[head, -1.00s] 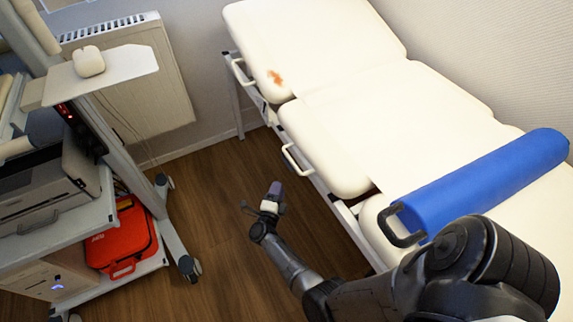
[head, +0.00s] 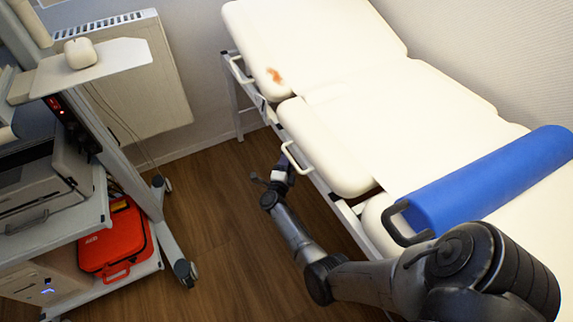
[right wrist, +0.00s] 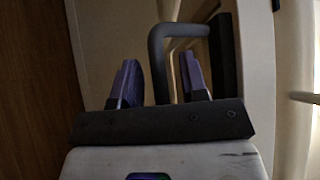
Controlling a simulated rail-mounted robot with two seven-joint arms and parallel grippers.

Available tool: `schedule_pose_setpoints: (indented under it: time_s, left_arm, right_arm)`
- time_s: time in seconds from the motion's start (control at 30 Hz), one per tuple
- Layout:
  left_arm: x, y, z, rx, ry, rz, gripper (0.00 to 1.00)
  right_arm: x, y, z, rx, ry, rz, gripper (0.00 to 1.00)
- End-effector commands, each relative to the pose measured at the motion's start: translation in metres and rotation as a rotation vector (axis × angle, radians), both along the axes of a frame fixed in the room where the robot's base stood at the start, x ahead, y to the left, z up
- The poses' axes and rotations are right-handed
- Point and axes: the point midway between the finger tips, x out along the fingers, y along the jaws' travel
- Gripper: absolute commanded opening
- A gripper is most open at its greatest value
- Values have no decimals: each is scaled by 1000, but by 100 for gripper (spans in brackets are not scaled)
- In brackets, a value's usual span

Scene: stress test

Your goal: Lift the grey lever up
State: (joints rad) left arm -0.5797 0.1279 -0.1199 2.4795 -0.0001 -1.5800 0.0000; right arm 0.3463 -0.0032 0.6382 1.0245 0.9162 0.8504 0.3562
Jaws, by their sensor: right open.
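The grey lever (right wrist: 157,62) is a bent bar in the right wrist view. Its upright part stands between the two purple-tipped fingers of my right gripper (right wrist: 160,80), and its top bends right towards a dark plate. The fingers are apart, with a gap showing on each side of the bar; I cannot tell how deep the bar sits between them. In the head view my right gripper (head: 284,166) is low beside the couch's near side, by a cream handle, and the lever cannot be made out there. My left gripper is not in view.
The cream treatment couch (head: 350,120) has side handles (head: 297,160) close to my gripper. A blue bolster (head: 490,180) lies on it. A trolley (head: 170,235) with a red bag (head: 115,240) stands left. The wooden floor (head: 220,205) between them is clear.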

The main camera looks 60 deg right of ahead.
Motion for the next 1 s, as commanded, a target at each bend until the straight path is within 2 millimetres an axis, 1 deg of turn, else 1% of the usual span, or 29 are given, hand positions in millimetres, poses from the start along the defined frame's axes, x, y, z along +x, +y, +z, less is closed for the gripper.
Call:
schedule_pose_setpoints:
  time_s: [0.17,0.5,0.6,0.83,1.0]
  left_arm:
    - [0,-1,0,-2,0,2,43]
    - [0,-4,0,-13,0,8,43]
    - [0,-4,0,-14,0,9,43]
    - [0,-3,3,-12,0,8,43]
    - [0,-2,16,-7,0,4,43]
  right_arm:
    - [0,0,0,0,0,0,40]
    - [0,0,0,0,0,0,8]
    - [0,0,0,1,0,0,0]
    - [0,1,1,10,-5,0,0]
    - [2,5,5,62,-35,0,0]
